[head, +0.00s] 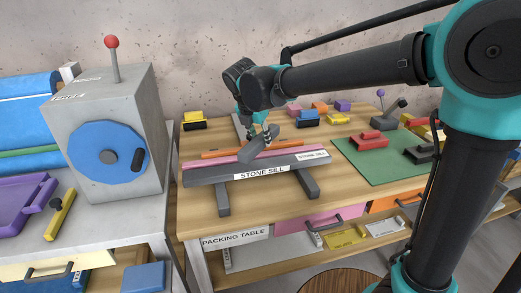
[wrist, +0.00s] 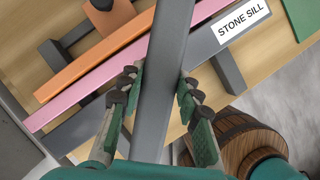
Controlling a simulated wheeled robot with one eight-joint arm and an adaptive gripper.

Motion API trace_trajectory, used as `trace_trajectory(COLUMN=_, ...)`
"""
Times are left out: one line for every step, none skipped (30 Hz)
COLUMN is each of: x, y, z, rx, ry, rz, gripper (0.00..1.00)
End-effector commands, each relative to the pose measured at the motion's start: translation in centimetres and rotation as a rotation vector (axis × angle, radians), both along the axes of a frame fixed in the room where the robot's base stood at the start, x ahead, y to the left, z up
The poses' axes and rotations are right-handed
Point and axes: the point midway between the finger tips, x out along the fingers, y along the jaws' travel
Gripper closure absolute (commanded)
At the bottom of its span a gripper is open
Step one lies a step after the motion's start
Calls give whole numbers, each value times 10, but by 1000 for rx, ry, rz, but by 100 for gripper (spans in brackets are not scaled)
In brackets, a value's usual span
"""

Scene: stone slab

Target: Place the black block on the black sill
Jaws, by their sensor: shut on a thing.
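My gripper (head: 261,137) is shut on a long dark grey block, the black block (head: 256,146), above the packing table. In the wrist view the block (wrist: 168,62) runs lengthwise between the two green-and-black fingers of my gripper (wrist: 157,92). The dark sill (head: 212,174), labelled "STONE SILL", rests on two dark feet near the table's front edge. It also shows in the wrist view (wrist: 203,46), crossing beneath the block at an angle. The block hides part of the sill there, so I cannot tell whether they touch.
Pink (wrist: 107,68) and orange (wrist: 85,51) bars lie alongside the sill on its far side. A grey machine with a blue disc (head: 107,156) stands left. A green mat (head: 372,169) with red and dark parts lies right. A wooden barrel (wrist: 243,142) stands below the table's front.

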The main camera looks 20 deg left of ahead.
Motion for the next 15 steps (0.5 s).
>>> trace_trajectory(x=0, y=0, z=-5, rx=0, ry=0, rz=0, gripper=86)
trace_trajectory(x=0, y=0, z=-7, rx=0, ry=0, rz=0, gripper=86)
trace_trajectory(x=0, y=0, z=-8, rx=0, ry=0, rz=0, gripper=86)
trace_trajectory(x=0, y=0, z=-10, rx=0, ry=0, rz=0, gripper=86)
trace_trajectory(x=0, y=0, z=-11, rx=0, ry=0, rz=0, gripper=86)
trace_trajectory(x=0, y=0, z=-14, rx=0, ry=0, rz=0, gripper=86)
trace_trajectory(x=0, y=0, z=-17, rx=0, ry=0, rz=0, gripper=86)
trace_trajectory(x=0, y=0, z=-20, rx=0, ry=0, rz=0, gripper=86)
trace_trajectory(x=0, y=0, z=-25, rx=0, ry=0, rz=0, gripper=86)
trace_trajectory(x=0, y=0, z=-30, rx=0, ry=0, rz=0, gripper=86)
trace_trajectory(x=0, y=0, z=-34, rx=0, ry=0, rz=0, gripper=86)
trace_trajectory(x=0, y=0, z=-40, rx=0, ry=0, rz=0, gripper=86)
trace_trajectory(x=0, y=0, z=-43, rx=0, ry=0, rz=0, gripper=86)
trace_trajectory(x=0, y=0, z=-45, rx=0, ry=0, rz=0, gripper=86)
trace_trajectory(x=0, y=0, z=-47, rx=0, ry=0, rz=0, gripper=86)
